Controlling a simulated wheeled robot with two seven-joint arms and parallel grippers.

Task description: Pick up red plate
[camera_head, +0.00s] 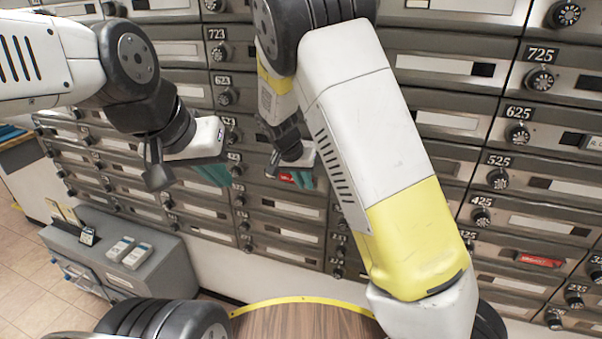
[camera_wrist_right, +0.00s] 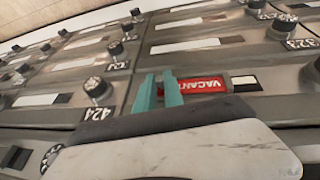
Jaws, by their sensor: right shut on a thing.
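A red plate (camera_wrist_right: 204,85) marked VACANT shows in the right wrist view, lying in a label slot on a grey mailbox door. My right gripper (camera_wrist_right: 158,94) has its teal fingers at the plate's left end, one on each side, shut on it. In the head view the red plate (camera_head: 287,177) is a small patch beside my right gripper (camera_head: 303,178), partly hidden by the wrist. My left gripper (camera_head: 214,173) hangs in front of the mailboxes at the left, away from the plate; its finger gap is unclear.
A second red plate (camera_head: 540,260) sits on a mailbox door at the lower right. The mailbox wall has dial locks all over. A grey cabinet (camera_head: 125,262) with small boxes stands at the lower left. A round wooden top (camera_head: 300,322) lies at the bottom centre.

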